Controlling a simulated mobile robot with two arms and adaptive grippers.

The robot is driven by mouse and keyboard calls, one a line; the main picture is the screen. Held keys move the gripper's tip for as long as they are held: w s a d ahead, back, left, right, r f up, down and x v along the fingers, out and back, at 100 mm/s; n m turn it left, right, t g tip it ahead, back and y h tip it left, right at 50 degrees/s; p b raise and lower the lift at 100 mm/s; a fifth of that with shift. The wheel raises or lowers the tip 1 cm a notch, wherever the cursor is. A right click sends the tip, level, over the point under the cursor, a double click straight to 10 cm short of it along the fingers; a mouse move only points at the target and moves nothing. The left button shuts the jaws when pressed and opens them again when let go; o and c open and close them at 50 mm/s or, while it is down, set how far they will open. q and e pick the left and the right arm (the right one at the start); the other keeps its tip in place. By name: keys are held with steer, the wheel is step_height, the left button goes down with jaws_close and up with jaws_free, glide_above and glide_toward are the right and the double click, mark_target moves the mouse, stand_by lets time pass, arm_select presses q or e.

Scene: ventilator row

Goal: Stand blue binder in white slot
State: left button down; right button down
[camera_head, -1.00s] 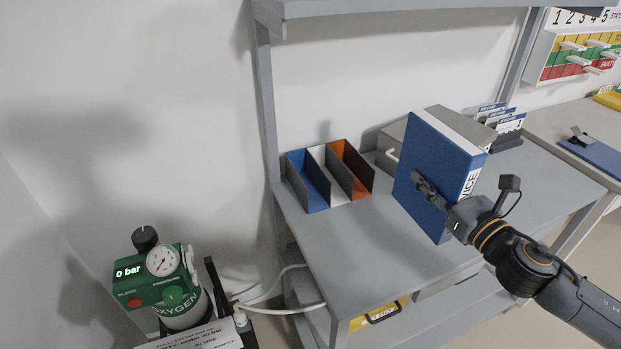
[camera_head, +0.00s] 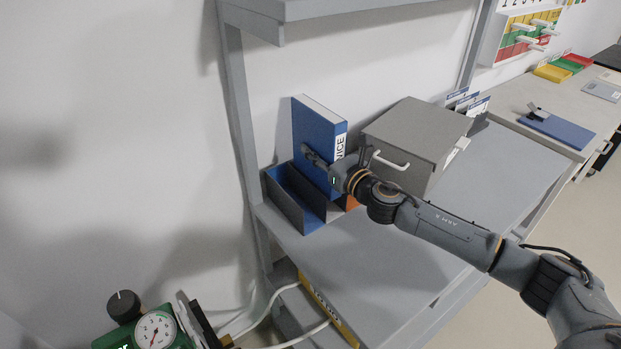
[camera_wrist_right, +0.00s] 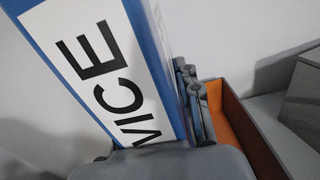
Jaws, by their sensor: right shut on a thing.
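The blue binder (camera_head: 313,128) stands upright at the slotted holder, its white spine label reading "VICE" turned toward the front right. My right gripper (camera_head: 318,162) is shut on the binder near its spine edge. The binder's lower end is at the middle, white slot (camera_head: 334,209), between the blue slot (camera_head: 283,186) and the orange slot (camera_head: 351,203). Whether it rests on the slot floor is hidden. In the right wrist view the spine (camera_wrist_right: 110,75) tilts across the picture, with the orange slot (camera_wrist_right: 222,118) to its right. My left gripper is not in view.
A grey box with a white handle (camera_head: 412,140) stands close to the right of the holder. A shelf post (camera_head: 240,110) rises behind left. The grey bench top (camera_head: 350,260) in front is clear. A green oxygen regulator (camera_head: 150,335) is at lower left.

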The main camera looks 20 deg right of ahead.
mark_target(317, 169)
steer(key=shift+f, duration=0.95)
step_height(317, 169, down, 4)
steer(key=shift+r+b, duration=0.15)
steer(key=shift+b, duration=0.85)
steer(key=shift+w, duration=0.1)
steer(key=c, duration=1.4)
jaws_free()
steer(key=shift+f, duration=0.25)
steer(key=o, duration=0.5)
steer(key=shift+c, duration=0.2)
steer(key=shift+r, duration=0.15)
